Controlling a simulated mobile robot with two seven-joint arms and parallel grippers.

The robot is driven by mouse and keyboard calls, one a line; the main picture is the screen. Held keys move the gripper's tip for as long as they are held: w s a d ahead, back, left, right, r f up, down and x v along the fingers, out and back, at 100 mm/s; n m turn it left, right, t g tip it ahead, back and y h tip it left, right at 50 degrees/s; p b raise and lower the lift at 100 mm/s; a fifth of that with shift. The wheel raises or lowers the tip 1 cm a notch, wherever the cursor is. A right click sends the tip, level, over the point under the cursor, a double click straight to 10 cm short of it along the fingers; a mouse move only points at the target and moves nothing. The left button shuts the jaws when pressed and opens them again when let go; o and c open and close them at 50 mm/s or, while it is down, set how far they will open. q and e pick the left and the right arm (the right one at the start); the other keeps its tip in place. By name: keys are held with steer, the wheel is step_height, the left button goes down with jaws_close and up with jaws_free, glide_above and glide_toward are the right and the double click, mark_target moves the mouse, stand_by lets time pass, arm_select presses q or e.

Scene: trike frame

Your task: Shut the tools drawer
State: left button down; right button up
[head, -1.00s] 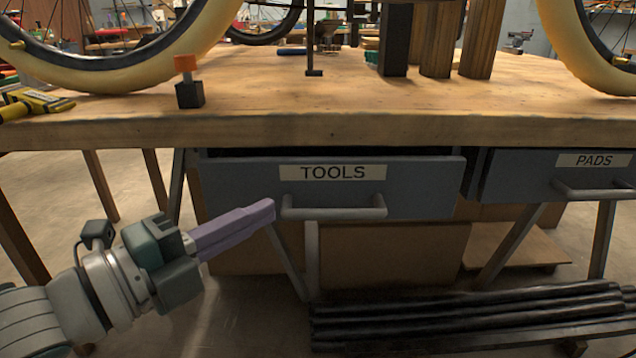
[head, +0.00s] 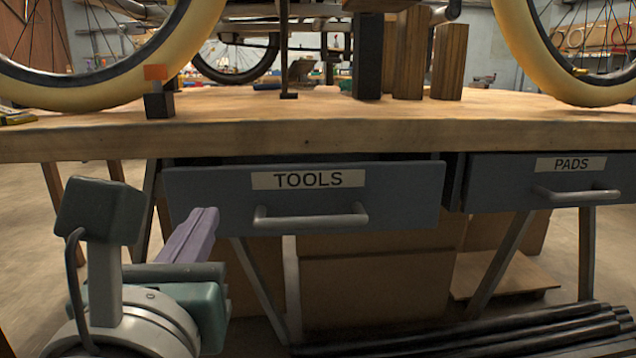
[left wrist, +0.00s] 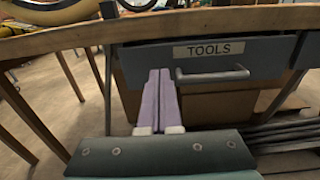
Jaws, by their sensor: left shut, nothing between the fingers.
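The tools drawer (head: 400,195) is a blue-grey front under the bench top, with a white TOOLS label and a grey bar handle (head: 311,217). It stands out a little, with a dark gap above its front edge. It also shows in the left wrist view (left wrist: 270,58). My left gripper (head: 207,217) has purple fingers, shut and empty, just in front of the lower left part of the drawer front, left of the handle. In the left wrist view the fingertips (left wrist: 159,74) point at the drawer front; I cannot tell whether they touch it. My right gripper is not in view.
The pads drawer (head: 500,180) is to the right, with its own handle. The wooden bench top (head: 330,125) above carries wheels, wooden blocks and a small black block with an orange top (head: 158,92). Black tubes (head: 500,335) lie low at the right front.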

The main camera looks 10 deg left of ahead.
mark_target(232, 172)
arm_select(q)
steer(key=b+x, duration=0.2)
steer(key=x, duration=1.1)
steer(key=shift+d, duration=0.1)
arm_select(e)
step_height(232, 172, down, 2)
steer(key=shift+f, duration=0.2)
arm_select(q)
steer(key=shift+s, duration=0.1)
